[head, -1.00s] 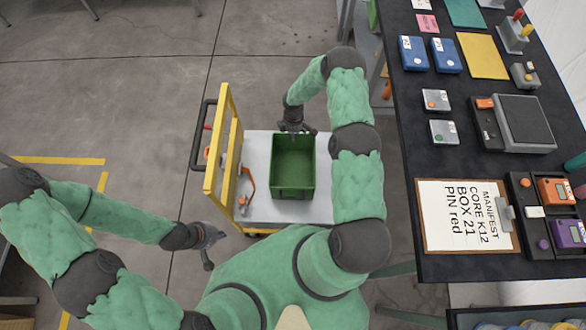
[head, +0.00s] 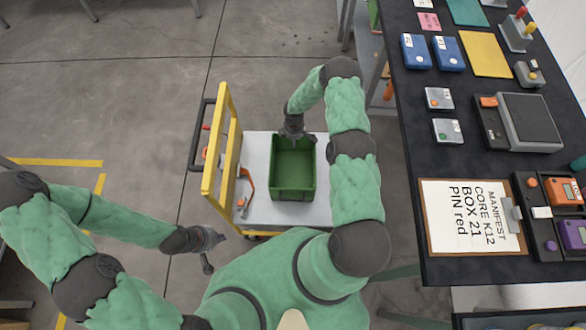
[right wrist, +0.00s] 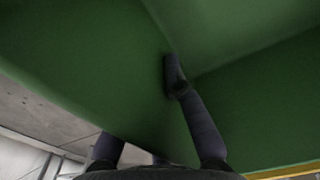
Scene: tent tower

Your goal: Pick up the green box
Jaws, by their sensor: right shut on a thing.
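The green box (head: 292,186) is an open, empty-looking bin on the flat bed of a cart in the head view. My right gripper (head: 292,138) is at the box's far wall. In the right wrist view the right gripper (right wrist: 172,85) has one finger inside the green box (right wrist: 85,65) against its wall, and the other finger is partly hidden behind that wall. It is shut on the wall. I cannot tell whether the box touches the cart bed. My left gripper (head: 210,243) hangs empty left of the cart, its jaws too small to judge.
The cart (head: 262,160) has a grey bed and a yellow handle frame (head: 222,150) left of the box. A dark table (head: 420,120) at right holds a clipboard (head: 460,215), blue boxes and devices.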

